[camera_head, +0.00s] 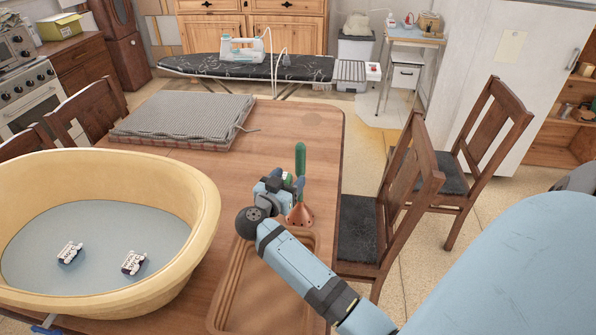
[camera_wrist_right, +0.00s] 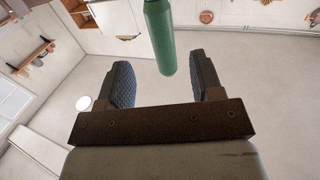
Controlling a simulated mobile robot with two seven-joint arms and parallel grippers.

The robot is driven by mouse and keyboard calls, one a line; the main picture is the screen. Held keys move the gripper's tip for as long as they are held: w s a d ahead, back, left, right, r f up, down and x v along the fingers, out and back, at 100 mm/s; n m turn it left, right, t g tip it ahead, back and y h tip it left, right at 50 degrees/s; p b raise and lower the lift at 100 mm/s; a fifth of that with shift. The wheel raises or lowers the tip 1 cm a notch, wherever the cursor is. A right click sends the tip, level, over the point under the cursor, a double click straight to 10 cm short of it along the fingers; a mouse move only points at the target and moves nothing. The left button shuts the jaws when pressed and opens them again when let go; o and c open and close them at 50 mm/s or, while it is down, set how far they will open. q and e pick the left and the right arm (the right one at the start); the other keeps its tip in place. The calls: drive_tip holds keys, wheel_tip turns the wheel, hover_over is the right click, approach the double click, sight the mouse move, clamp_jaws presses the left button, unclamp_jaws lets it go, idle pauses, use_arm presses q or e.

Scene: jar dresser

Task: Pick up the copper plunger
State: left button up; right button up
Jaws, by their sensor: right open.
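The copper plunger has a copper-coloured cone (camera_head: 300,215) and an upright green handle (camera_head: 300,160). It stands on the wooden table (camera_head: 325,135) near its right edge. My right gripper (camera_head: 289,184) is at the plunger, at the height of the lower handle, and partly hides it. In the right wrist view the green handle (camera_wrist_right: 159,40) comes down from the top between the two open dark fingers (camera_wrist_right: 160,62), with a gap on both sides. The jaws are not closed on it. My left gripper is not in view.
A large yellow tub (camera_head: 205,215) with two small white items fills the table's left side. A folded grey cloth (camera_head: 185,118) lies at the back. A wooden tray (camera_head: 238,290) lies under my right arm. Chairs (camera_head: 395,205) stand close at the right edge.

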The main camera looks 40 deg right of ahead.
sight(303, 160)
drive_tip(key=x, duration=0.9)
drive_tip(key=shift+w+f, duration=0.1)
drive_tip(key=c, duration=1)
